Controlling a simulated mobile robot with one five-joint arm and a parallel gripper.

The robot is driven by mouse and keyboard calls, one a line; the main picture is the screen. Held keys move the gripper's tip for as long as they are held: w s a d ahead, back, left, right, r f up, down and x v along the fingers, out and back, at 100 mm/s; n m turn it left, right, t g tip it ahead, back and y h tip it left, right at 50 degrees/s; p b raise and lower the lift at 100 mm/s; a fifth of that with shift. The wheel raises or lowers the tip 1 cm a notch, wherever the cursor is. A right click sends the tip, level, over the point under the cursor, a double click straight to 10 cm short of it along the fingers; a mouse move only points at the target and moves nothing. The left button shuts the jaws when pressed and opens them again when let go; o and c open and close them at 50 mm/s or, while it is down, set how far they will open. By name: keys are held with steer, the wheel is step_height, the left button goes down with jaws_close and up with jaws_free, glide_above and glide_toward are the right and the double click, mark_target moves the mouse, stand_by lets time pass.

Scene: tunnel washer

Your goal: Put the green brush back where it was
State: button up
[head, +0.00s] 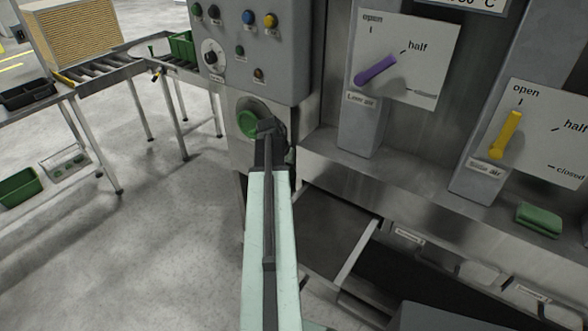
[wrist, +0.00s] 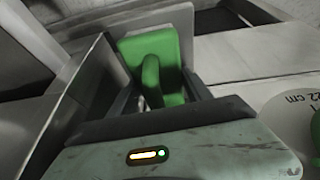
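My gripper (head: 268,130) is at the end of my outstretched arm, in front of the grey cabinet, just below the control panel. In the wrist view a green block with a rounded raised grip, seemingly the green brush (wrist: 172,52), sits between the fingers of my gripper (wrist: 160,88), which appear closed on it. In the head view my gripper hides it. Another green block (head: 540,218) lies on the metal ledge at the right; I cannot tell whether it is also a brush.
A round green knob (head: 248,124) is on the cabinet beside my gripper. A control panel (head: 250,50) with buttons is above. A purple lever (head: 376,70) and a yellow lever (head: 506,134) are at the right. An open drawer (head: 335,235) is below. Roller conveyors (head: 100,70) stand left.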

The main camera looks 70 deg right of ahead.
steer(key=shift+o, duration=1.4)
steer(key=shift+r, duration=0.1)
steer(key=p+v, duration=1.1)
steer(key=v, duration=0.1)
steer(key=shift+r+p, duration=0.15)
steer(key=shift+p, duration=0.2)
